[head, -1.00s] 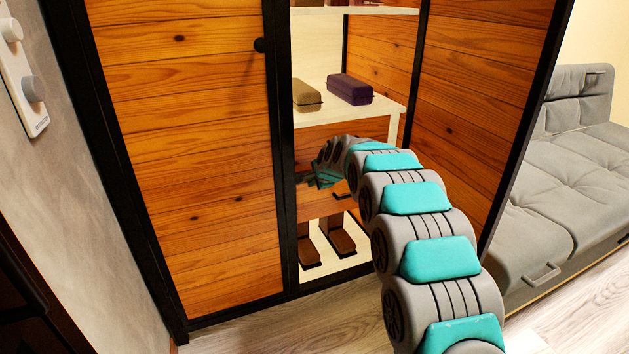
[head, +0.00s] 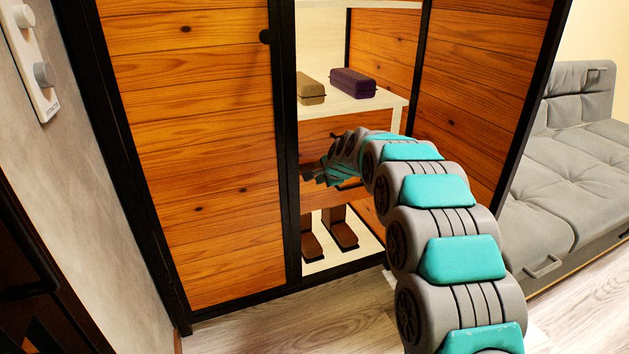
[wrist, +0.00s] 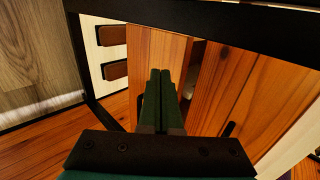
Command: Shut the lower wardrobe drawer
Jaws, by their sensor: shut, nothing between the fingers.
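The wardrobe's lower drawer (head: 314,200) is mostly hidden behind my arm in the head view; a dark handle (head: 349,187) shows beside my wrist. In the wrist view the lower drawer's wooden front (wrist: 148,48) is beside and beyond my fingers, with a narrow gap along its edge toward the upper drawer (wrist: 222,75), so it looks slightly pulled out. My gripper (wrist: 160,75) is shut and empty, its fingertips over or against the lower drawer's front; contact cannot be told. In the head view my gripper (head: 310,174) is inside the wardrobe's open bay.
The wardrobe's closed left door (head: 190,150) and black frame post (head: 287,190) stand left of my gripper. Brown shoe-like items (head: 340,230) are on the bottom board. A purple case (head: 353,83) and a tan case (head: 311,88) lie on the shelf. A grey sofa (head: 560,180) stands right.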

